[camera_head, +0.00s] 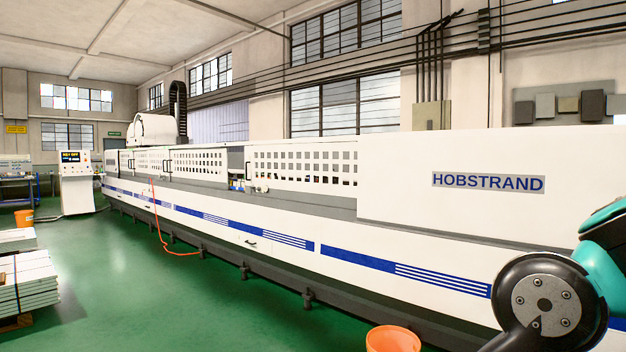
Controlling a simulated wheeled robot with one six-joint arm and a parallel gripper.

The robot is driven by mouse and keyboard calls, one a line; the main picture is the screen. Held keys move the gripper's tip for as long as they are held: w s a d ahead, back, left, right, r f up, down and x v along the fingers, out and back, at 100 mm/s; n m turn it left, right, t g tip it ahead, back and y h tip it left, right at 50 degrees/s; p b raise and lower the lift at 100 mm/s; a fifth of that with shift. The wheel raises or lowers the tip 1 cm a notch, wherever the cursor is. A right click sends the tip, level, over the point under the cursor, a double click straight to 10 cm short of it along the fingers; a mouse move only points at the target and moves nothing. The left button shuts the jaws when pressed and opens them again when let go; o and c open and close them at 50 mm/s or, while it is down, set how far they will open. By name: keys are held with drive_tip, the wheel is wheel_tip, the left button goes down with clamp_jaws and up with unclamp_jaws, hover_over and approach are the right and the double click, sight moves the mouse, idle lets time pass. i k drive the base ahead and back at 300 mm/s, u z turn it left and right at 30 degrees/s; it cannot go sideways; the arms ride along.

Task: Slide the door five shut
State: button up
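A long white machine (400,215) marked HOBSTRAND runs from the right foreground to the far left. Its sliding doors have grids of square holes. The nearest door (303,163) stands left of the plain white HOBSTRAND panel (460,180). Another perforated door (197,162) is farther left, with a dark handle at its left edge. A gap (237,168) between these two doors shows small parts inside. Door numbers are not legible, so I cannot tell which is door five. My arm shows at the lower right, in front of the machine; my gripper is out of view.
An orange bucket (393,339) stands on the floor near the machine's base. A red-orange hose (160,235) hangs down and lies on the floor. Stacked panels (28,280) and a control console (76,188) are at left. Green floor between is clear.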

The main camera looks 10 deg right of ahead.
sight(339, 196)
drive_tip(key=u, duration=0.4)
drive_tip(key=i, duration=2)
drive_tip(key=u, duration=0.65)
drive_tip(key=i, duration=4.1)
drive_tip(key=z, duration=0.4)
drive_tip(key=i, duration=2.05)
drive_tip(key=z, duration=1.2)
drive_tip(key=i, duration=1.65)
drive_tip(key=z, duration=0.5)
